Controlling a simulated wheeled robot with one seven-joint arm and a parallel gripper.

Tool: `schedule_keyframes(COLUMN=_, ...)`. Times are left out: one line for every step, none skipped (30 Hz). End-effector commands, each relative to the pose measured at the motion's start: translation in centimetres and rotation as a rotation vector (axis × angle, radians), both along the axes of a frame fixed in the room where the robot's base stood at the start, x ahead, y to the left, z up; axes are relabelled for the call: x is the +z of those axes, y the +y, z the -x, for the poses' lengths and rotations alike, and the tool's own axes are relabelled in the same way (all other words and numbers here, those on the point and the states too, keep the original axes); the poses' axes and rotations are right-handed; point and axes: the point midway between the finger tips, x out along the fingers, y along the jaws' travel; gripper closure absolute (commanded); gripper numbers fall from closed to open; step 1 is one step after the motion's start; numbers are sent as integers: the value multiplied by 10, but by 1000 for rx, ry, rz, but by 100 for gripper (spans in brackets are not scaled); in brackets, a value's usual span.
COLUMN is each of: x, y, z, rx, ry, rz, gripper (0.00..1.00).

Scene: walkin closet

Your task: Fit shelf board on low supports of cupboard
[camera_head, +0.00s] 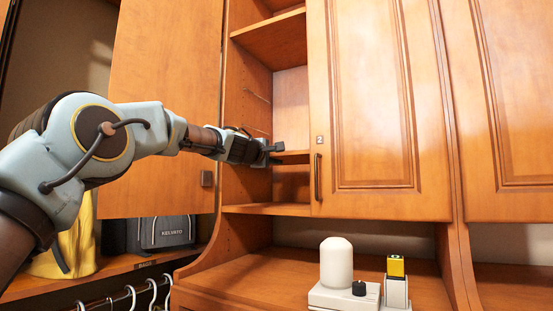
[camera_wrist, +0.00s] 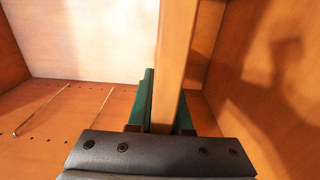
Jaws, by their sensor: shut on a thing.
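My gripper (camera_head: 276,152) is inside the open left bay of the wooden cupboard (camera_head: 231,112). It is shut on the front edge of the shelf board (camera_head: 296,154), which lies roughly level above the bay floor. In the wrist view, the board (camera_wrist: 178,55) runs away from me between the green finger pads (camera_wrist: 148,98). Two thin rod-like supports (camera_head: 257,96) show on the bay's left side wall above the board; they also show in the wrist view (camera_wrist: 40,108). Whether the board touches any support under it is hidden.
The cupboard's left door (camera_head: 165,100) stands open behind my arm. The right door (camera_head: 372,95) is closed and borders the bay closely. A fixed upper shelf (camera_head: 272,38) is above. A white device (camera_head: 337,265) and a yellow-topped item (camera_head: 396,280) stand on the counter below.

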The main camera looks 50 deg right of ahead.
Motion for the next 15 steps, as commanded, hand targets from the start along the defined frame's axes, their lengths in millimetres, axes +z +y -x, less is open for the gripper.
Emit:
schedule_keyframes(x=2, y=0, z=0, rx=1, ry=-1, rz=3, gripper=100)
schedule_keyframes(x=2, y=1, z=0, rx=1, ry=-1, rz=3, gripper=100)
schedule_keyframes(x=2, y=1, z=0, rx=1, ry=-1, rz=3, gripper=100)
schedule_keyframes(x=2, y=0, z=0, rx=1, ry=-1, rz=3, gripper=100)
schedule_keyframes(x=2, y=0, z=0, rx=1, ry=-1, rz=3, gripper=100)
schedule_keyframes(x=2, y=0, z=0, rx=1, ry=-1, rz=3, gripper=100)
schedule_keyframes(x=2, y=0, z=0, rx=1, ry=-1, rz=3, gripper=100)
schedule_keyframes(x=3, y=-1, z=0, rx=1, ry=-1, rz=3, gripper=100)
schedule_keyframes(x=3, y=-1, z=0, rx=0, ry=-1, rz=3, gripper=100)
schedule_keyframes(x=3, y=-2, z=0, rx=0, ry=-1, rz=3, gripper=100)
schedule_keyframes(x=4, y=-3, z=-1, rx=0, ry=-1, rz=3, gripper=100)
schedule_keyframes(x=4, y=-4, z=-1, rx=0, ry=-1, rz=3, gripper=100)
schedule_keyframes(x=4, y=-5, z=-1, rx=0, ry=-1, rz=4, gripper=100)
schedule_keyframes(x=4, y=-5, z=-1, rx=0, ry=-1, rz=4, gripper=100)
schedule_keyframes(x=4, y=-7, z=-2, rx=0, ry=-1, rz=3, gripper=100)
